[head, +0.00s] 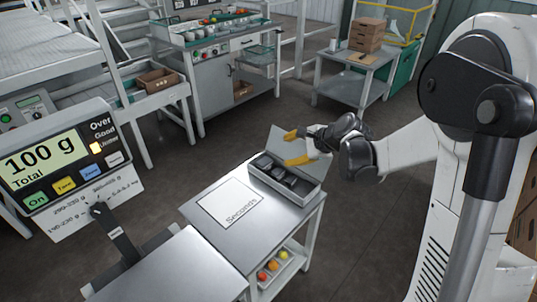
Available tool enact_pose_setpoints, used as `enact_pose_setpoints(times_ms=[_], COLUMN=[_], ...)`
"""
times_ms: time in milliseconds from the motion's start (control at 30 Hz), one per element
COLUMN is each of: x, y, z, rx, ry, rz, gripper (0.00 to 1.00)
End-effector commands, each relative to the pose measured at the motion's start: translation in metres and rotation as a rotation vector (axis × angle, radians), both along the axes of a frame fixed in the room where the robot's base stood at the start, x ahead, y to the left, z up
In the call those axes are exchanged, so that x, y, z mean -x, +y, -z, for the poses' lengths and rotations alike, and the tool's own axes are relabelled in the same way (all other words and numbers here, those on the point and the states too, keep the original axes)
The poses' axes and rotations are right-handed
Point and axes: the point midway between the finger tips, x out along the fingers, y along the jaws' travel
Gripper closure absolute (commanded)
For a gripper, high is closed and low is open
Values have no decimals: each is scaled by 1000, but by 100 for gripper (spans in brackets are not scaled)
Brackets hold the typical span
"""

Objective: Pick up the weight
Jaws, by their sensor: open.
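A case (311,194) with an upright grey lid stands on the metal table (222,240). Several dark shapes (278,172) sit in its dark interior. They may be weights, but they are too small and dark to tell apart. My gripper (294,148) has yellow fingertips and is open and empty. Its fingers point left, above the rear part of the case in the picture. The gripper partly hides the lid. I cannot tell how high the fingertips are over the case.
A sheet marked "Seconds" (230,204) lies left of the case. A scale display (58,155) reading 100 g stands at the left. Coloured tomatoes (273,264) are on the table's lower shelf. A side table (352,87) with brown boxes stands behind. Floor between is clear.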

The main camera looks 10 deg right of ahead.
Motion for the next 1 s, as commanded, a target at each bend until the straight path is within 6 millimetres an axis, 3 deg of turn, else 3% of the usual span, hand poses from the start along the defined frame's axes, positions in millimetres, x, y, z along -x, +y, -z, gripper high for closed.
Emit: enact_pose_setpoints(times_ms=[33,200,400,500,767,1000], x=[-16,-55,-73,-74,-78,-106], y=[-7,-25,-43,-49,-47,-25], z=[18,80,152,177,200,216], rx=[-79,-385,-707,-815,-908,-904], ry=[19,102,200,236,269,268], rz=[54,238,403,452,489,487], gripper=[48,48,48,48,48,48])
